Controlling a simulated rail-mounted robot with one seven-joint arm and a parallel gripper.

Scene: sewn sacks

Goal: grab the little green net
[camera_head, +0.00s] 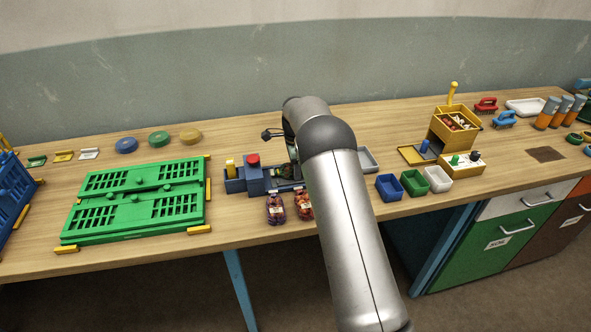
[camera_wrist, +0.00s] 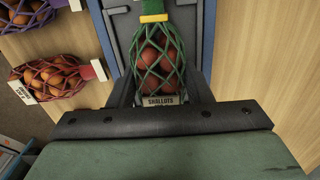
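The little green net (camera_wrist: 160,62) holds several brown-red shallots and has a white label reading "SHALLOTS" at its near end. A green and yellow band closes its far end. It lies in a grey, blue-edged holder (camera_wrist: 119,32). My gripper (camera_wrist: 166,88) is over the near end of the net, with its dark fingers apart on either side of it. I cannot tell whether they touch the net. In the head view my arm hides most of the gripper and the net.
A red net (camera_wrist: 50,80) and a purple net (camera_wrist: 32,14) lie left of the holder. A blue device with a red button (camera_head: 253,160) stands by the holder. A green panel (camera_head: 140,198) lies left; small bins (camera_head: 389,187) stand right.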

